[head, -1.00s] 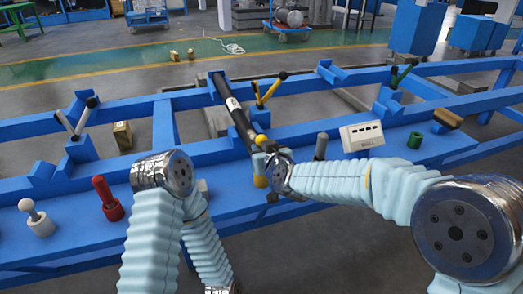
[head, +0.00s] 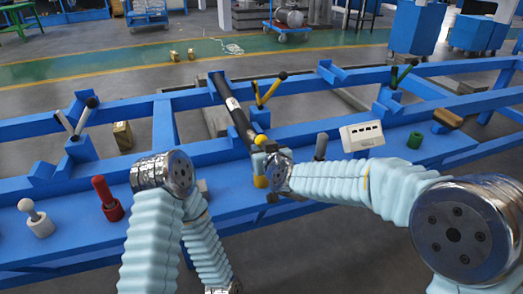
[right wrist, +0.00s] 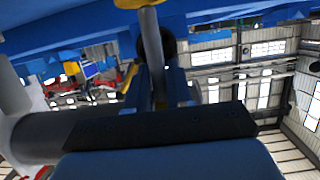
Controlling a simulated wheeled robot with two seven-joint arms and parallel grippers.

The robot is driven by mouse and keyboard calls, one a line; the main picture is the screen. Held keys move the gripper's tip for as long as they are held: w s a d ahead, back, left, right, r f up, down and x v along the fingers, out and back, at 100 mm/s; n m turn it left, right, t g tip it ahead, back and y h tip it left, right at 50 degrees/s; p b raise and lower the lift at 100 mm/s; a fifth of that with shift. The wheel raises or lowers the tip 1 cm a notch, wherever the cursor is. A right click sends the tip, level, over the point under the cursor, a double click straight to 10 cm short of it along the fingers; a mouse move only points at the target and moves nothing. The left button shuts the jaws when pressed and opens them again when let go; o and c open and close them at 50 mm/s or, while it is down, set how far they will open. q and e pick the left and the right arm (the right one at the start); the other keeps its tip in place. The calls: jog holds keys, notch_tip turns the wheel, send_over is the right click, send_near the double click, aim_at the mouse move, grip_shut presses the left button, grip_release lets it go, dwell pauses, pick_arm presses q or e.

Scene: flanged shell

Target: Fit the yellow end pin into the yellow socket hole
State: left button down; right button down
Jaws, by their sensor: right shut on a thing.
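My right gripper (head: 261,161) is shut on the yellow end pin, beside the lower end of the dark tube. A yellow tip (head: 261,139), which looks like part of the pin, shows just above the jaws. The yellow socket (head: 261,182) is on the blue frame directly below the gripper. The jaws and wrist hide the rest of the pin and the socket's hole. I cannot tell whether the pin is in the hole. In the right wrist view, a pale upright rod (right wrist: 152,55) shows behind a dark bar. My left gripper is out of view.
The dark tube (head: 237,115) lies across the blue frame (head: 215,150) close to the gripper. A white box (head: 361,137) is to the right.

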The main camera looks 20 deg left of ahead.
jog(key=shift+f+b, duration=0.75)
jog(key=shift+f, duration=0.1)
jog(key=c, duration=0.9)
grip_release()
jog(key=shift+c, duration=0.2)
jog(key=v, duration=1.3)
jog(key=shift+s+d+r, duration=0.2)
jog(key=shift+s, duration=0.1)
